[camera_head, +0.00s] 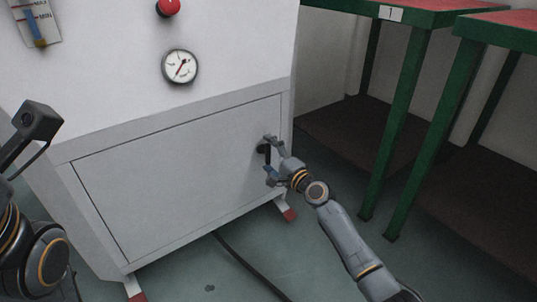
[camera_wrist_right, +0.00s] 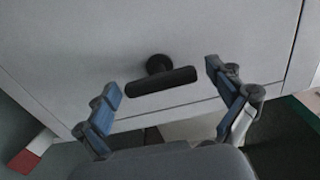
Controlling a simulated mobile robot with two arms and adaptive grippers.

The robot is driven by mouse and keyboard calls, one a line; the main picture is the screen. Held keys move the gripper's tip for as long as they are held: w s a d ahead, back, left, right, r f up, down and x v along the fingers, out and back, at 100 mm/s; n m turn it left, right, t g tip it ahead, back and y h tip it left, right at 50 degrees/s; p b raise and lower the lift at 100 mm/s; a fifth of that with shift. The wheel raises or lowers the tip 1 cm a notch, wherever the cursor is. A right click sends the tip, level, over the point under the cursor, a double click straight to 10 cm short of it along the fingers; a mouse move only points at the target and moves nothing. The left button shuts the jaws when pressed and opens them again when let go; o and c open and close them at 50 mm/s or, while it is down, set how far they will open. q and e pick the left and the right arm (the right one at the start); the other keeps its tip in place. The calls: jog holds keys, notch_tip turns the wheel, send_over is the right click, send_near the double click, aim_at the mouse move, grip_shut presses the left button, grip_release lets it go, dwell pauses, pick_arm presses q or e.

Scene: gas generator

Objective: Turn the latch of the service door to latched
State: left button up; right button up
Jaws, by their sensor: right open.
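The service door (camera_head: 185,175) is a large grey panel low on the generator's front, and it looks closed in its frame. Its latch (camera_head: 262,149) is a black handle near the door's right edge. In the right wrist view the latch (camera_wrist_right: 162,82) is a bar on a round stem, lying nearly across the picture with its right end slightly higher. My right gripper (camera_head: 269,158) is open at the latch. In the wrist view its fingers (camera_wrist_right: 163,78) stand on either side of the bar, with visible gaps. My left arm shows at the left edge; its gripper is not in view.
Above the door are a pressure gauge (camera_head: 180,67), a red button (camera_head: 168,7) and a level indicator (camera_head: 37,25). Green-legged tables (camera_head: 402,100) stand to the right. A black cable (camera_head: 243,262) lies on the floor. Red-tipped feet (camera_head: 290,215) stick out below the cabinet.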

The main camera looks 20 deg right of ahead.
jog(key=v, duration=1.2)
jog(key=shift+r, duration=0.1)
